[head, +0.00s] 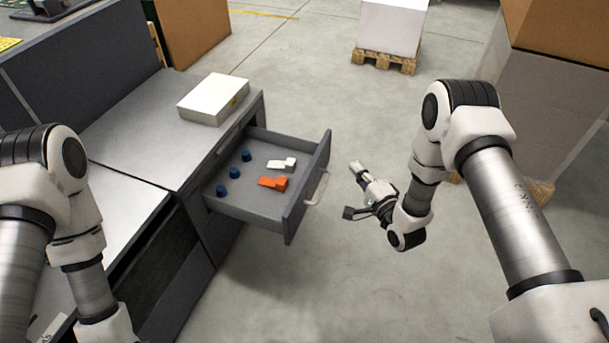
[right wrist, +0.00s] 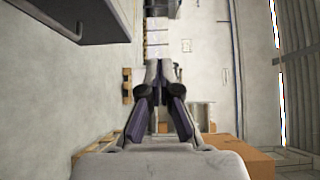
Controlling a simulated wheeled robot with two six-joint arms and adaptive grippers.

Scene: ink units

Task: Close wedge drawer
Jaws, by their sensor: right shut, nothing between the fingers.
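The wedge drawer (head: 246,210) is pulled out of the grey cabinet, with its front panel (head: 306,187) facing right. A pale bar handle (head: 317,188) is on that panel. An orange wedge (head: 272,183) and a white wedge (head: 283,164) lie inside, with several dark blue round pieces along the left. My right gripper (head: 357,169) is shut and empty, to the right of the handle and apart from it. In the right wrist view its fingers (right wrist: 158,68) are together, and the drawer front (right wrist: 105,18) shows at upper left. My left arm comes in at the left; its gripper is out of view.
A white box (head: 213,99) sits on the cabinet top (head: 140,130) behind the drawer. Open floor (head: 345,270) lies right of and in front of the drawer. Large boxes (head: 540,100) stand at the right, and a white box on a pallet (head: 384,60) stands at the back.

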